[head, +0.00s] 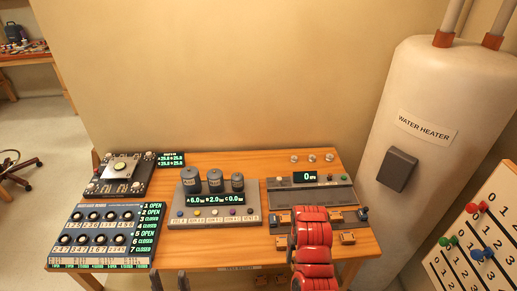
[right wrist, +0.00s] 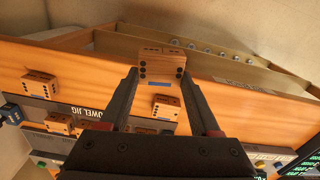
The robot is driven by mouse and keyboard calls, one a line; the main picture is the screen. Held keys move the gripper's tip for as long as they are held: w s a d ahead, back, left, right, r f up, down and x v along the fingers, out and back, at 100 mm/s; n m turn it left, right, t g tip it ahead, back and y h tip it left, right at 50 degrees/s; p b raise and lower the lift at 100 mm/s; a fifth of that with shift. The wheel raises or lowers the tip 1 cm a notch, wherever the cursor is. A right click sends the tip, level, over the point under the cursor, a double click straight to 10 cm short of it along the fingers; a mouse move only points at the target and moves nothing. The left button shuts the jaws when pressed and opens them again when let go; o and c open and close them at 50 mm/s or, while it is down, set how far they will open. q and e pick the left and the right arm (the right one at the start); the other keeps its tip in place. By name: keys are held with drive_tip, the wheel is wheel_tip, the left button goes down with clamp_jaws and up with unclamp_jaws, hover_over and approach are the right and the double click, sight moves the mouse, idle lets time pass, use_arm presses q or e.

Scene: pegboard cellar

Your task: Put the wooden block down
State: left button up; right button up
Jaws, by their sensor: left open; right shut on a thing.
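A wooden block (right wrist: 162,67) with dark dots on its face is between the fingertips of my right gripper (right wrist: 161,76), which is shut on it. In the right wrist view the held block overlaps the orange tabletop's edge; I cannot tell its height. Other wooden blocks lie near the dowel jig (right wrist: 68,113): one at the left (right wrist: 40,85), one below the held block (right wrist: 166,107), and one lower left (right wrist: 60,123). In the head view my red right arm hides the right gripper. My left gripper (head: 169,283) is open and empty at the bottom edge.
The wooden table (head: 225,160) carries a switch panel (head: 105,232), a grey device with three cylinders (head: 213,209), a dark box (head: 121,172) and a small display unit (head: 308,180). A water heater (head: 425,105) and a numbered pegboard (head: 480,240) stand at the right.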

drive_tip(key=w+d+r+b, duration=0.3)
drive_tip(key=w+r+b, duration=0.2)
drive_tip(key=w+r, duration=0.15)
drive_tip(key=w+d+r+b, duration=0.3)
drive_tip(key=w+r+b, duration=0.15)
drive_tip(key=w, duration=0.25)
drive_tip(key=shift+m, duration=0.9)
drive_tip(key=s+a+r+b, duration=0.1)
drive_tip(key=a+b, duration=0.1)
drive_tip(key=s+a+r+b, duration=0.1)
drive_tip(key=b, duration=0.1)
drive_tip(key=shift+s+a+r+b, duration=0.2)
drive_tip(key=shift+a+r+b, duration=0.15)
